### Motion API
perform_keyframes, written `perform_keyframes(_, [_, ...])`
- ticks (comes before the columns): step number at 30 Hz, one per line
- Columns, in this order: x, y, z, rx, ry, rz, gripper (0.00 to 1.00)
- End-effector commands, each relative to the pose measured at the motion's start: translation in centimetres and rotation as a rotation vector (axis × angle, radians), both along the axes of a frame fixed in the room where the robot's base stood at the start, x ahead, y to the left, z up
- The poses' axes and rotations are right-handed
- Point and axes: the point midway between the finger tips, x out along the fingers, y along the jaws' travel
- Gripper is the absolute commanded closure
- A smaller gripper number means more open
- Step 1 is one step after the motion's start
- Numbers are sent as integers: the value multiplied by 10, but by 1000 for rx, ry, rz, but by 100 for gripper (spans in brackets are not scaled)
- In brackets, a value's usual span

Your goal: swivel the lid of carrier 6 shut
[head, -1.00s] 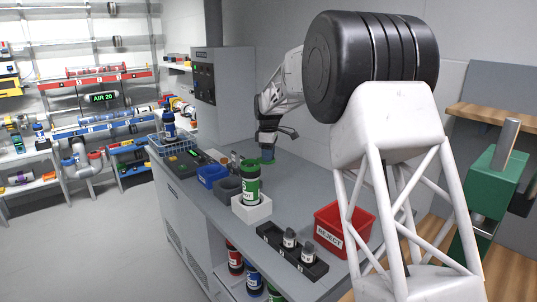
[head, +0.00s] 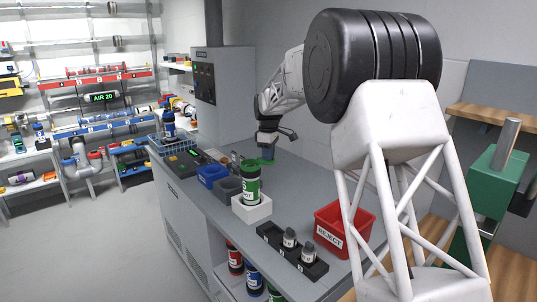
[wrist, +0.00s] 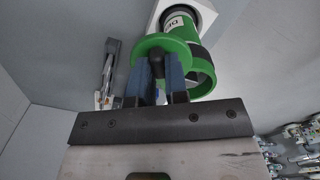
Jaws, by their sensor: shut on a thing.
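A green carrier (head: 251,187) with a dark band and a white label stands upright in a white block (head: 251,208) on the bench. I cannot read its number. In the wrist view its open green rim (wrist: 203,82) faces me. Its green lid (wrist: 150,43) is a flat disc swung out to the left of the rim, overlapping part of it in the picture. My gripper (wrist: 160,88) has its two blue fingers shut on the lid's black knob (wrist: 157,66). In the head view the gripper (head: 268,151) is behind and right of the carrier top, beside the lid (head: 256,161).
Blue (head: 212,175) and grey (head: 228,188) bins stand left of the carrier. A black rack (head: 276,240) with two small grey pieces and a red reject bin (head: 344,229) are nearer. The bench behind the carrier, right of the gripper, is clear.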

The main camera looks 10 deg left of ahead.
Motion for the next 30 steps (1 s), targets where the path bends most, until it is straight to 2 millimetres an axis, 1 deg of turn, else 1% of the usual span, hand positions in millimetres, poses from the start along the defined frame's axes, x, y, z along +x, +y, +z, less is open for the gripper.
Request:
perform_keyframes(5, [-5, 1, 1, 0, -1, -122, 100])
perform_keyframes(14, [-16, 7, 1, 1, -1, -395, 100])
perform_keyframes(30, [-29, 23, 0, 0, 0, -909, 100])
